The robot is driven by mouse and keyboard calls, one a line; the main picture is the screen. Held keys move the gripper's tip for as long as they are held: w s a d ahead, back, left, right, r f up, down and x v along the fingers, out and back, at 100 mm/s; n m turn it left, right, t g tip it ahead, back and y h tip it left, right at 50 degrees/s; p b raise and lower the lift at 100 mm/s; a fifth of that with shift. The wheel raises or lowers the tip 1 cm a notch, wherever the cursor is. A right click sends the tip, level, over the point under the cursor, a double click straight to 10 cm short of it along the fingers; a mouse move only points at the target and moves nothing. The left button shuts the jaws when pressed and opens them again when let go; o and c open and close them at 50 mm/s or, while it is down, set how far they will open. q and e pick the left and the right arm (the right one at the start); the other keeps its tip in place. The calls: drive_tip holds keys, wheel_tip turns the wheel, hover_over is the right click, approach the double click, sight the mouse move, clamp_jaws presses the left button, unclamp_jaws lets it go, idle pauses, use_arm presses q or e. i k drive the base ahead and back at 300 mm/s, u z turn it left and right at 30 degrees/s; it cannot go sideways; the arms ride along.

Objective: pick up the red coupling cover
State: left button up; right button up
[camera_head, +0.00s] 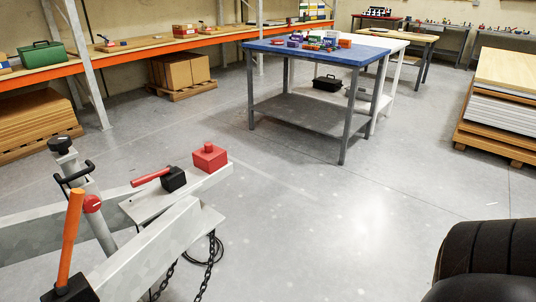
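The red coupling cover (210,157) is a boxy red piece with a small knob on top. It sits at the far tip of the grey caravan drawbar (190,205), in the left half of the head view. Just left of it on the drawbar is a black block with a red lever (165,179). Neither of my grippers shows in the head view.
An orange-handled lever (70,238) and a jockey-wheel post (82,190) stand on the chassis at left. A chain (208,270) hangs below the tip. A blue-topped workbench (320,50) stands behind. A black tyre (490,260) is at lower right. Open floor lies between.

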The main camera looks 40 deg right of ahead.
sight(209, 159)
drive_tip(key=z, duration=1.15)
drive_tip(key=k, duration=0.6)
drive_tip(key=z, duration=3.1)
drive_tip(key=i, duration=0.2)
drive_tip(key=u, duration=2.1)
drive_tip(key=i, duration=2.25)
drive_tip(key=u, duration=1.55)
drive_tip(key=i, duration=1)
drive_tip(key=u, duration=1.2)
